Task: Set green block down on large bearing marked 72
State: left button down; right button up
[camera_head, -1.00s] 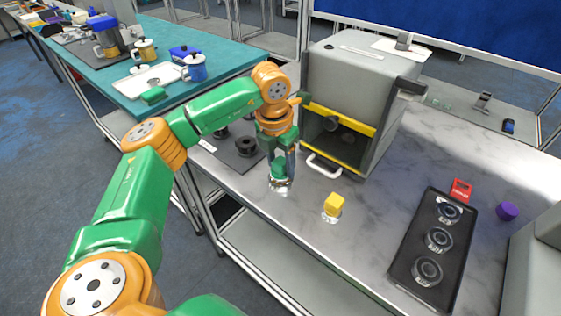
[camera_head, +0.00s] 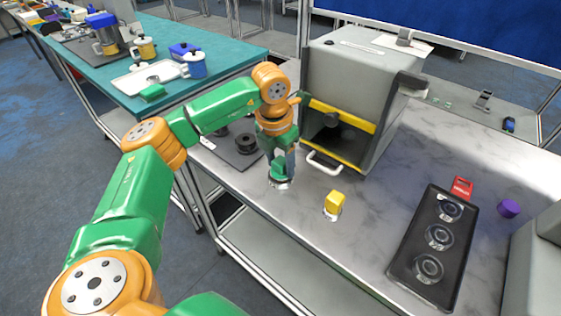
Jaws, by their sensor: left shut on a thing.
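My left gripper (camera_head: 281,171), pointing down, is shut on a small green block (camera_head: 277,172). The block is low over a shiny metal bearing (camera_head: 281,184) near the bench's front edge. I cannot tell whether block and bearing touch; the fingers partly cover both. No marking, such as 72, is readable on the bearing. A yellow block (camera_head: 335,202) sits on another metal ring (camera_head: 331,214) to the right. My right gripper is not in view.
A black tray (camera_head: 404,256) with three bearings lies at right. A red item (camera_head: 462,187) and a purple block (camera_head: 508,208) are near it. A grey machine (camera_head: 362,75) with a yellow-edged opening stands behind. A dark mat (camera_head: 231,152) with black parts lies left of the gripper.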

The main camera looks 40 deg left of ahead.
pick_arm(q)
jog(key=shift+f, duration=0.3)
grip_release()
notch_tip(320, 180, up, 8)
jog(key=p, duration=0.6)
jog(key=shift+f, duration=0.25)
